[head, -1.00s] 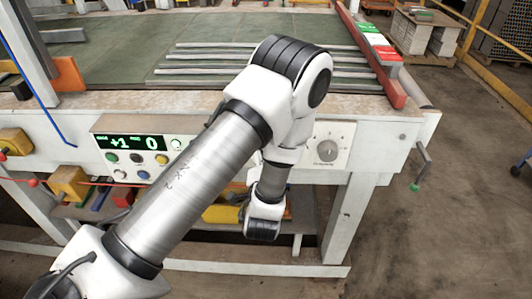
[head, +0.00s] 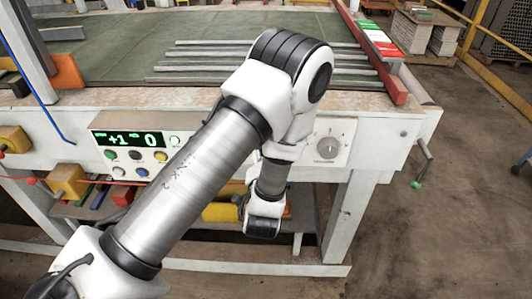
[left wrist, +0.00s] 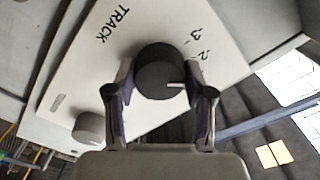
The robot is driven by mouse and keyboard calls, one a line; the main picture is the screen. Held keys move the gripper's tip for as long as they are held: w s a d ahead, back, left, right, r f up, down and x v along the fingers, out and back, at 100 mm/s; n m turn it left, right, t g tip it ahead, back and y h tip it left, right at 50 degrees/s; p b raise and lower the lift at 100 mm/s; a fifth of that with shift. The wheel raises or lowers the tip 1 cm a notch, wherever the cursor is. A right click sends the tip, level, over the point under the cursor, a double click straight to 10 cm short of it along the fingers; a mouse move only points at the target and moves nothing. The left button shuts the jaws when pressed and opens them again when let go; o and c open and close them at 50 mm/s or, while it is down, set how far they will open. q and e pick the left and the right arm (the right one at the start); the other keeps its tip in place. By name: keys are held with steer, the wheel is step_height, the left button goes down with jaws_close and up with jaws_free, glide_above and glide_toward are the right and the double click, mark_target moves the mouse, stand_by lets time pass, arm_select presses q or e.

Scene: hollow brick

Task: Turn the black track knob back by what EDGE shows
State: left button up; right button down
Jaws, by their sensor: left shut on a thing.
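The black track knob (left wrist: 155,66) is round with a white pointer line and sits on a pale panel (left wrist: 95,60) lettered TRACK in the left wrist view. The marks -3 and -2 show on the panel beside it. My left gripper (left wrist: 161,80) is shut on the knob, one finger on each side. In the head view this knob and the fingertips are hidden behind my left arm. The green display (head: 129,139) reads +1 on the left and 0 on the right; its small captions are hard to read. My right gripper is in neither view.
Several coloured buttons (head: 136,156) sit below the display. A grey dial (head: 328,147) on a pale plate is right of my arm. A crank with a green end (head: 416,186) hangs at the right of the table. Open floor (head: 455,190) lies beyond it.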

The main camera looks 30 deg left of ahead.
arm_select(q)
steer(key=shift+n+b, duration=0.65)
steer(key=shift+n, duration=0.85)
steer(key=o, duration=1.2)
steer(key=shift+r, duration=0.1)
step_height(320, 180, up, 10)
steer(key=shift+f, duration=0.1)
steer(key=shift+w, duration=0.1)
steer(key=shift+f, duration=0.1)
